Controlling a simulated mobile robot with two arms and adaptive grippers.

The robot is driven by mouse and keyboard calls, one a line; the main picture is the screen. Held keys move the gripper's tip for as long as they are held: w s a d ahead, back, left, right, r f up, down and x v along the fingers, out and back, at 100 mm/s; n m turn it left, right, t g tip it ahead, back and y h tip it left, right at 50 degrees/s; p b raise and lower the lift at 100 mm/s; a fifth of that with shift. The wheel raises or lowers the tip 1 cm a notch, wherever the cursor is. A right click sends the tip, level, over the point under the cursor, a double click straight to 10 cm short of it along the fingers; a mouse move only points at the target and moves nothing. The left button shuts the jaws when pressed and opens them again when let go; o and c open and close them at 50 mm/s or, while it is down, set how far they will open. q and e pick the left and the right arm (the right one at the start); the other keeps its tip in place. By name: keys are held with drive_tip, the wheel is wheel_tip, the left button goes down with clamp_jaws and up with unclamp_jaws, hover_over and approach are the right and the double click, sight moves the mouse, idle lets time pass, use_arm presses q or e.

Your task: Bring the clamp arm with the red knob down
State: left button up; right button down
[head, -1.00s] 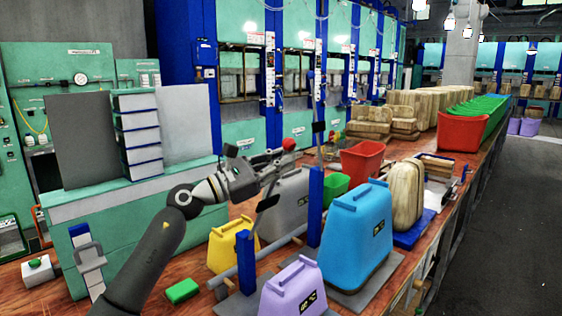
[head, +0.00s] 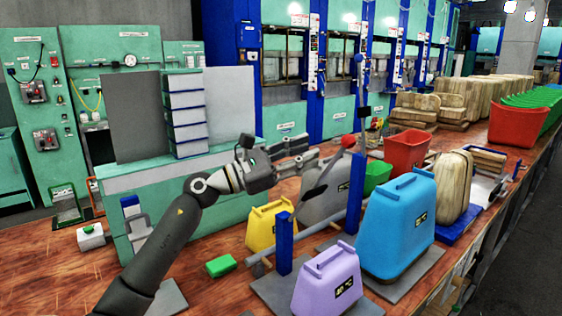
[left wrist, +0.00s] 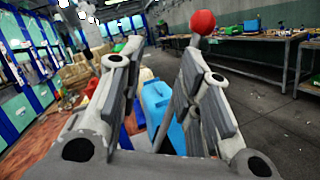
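In the left wrist view the red knob (left wrist: 202,21) stands above the right finger. A grey rod runs down from it and is hidden behind that finger. My right gripper is not in view.
A tall blue post (head: 356,195) stands just right of the clamp arm. Yellow (head: 268,226), grey (head: 325,196), purple (head: 326,285) and blue (head: 397,225) weights crowd around.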

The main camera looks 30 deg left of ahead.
use_arm(q)
drive_tip(key=v, duration=0.6)
idle(0.5)
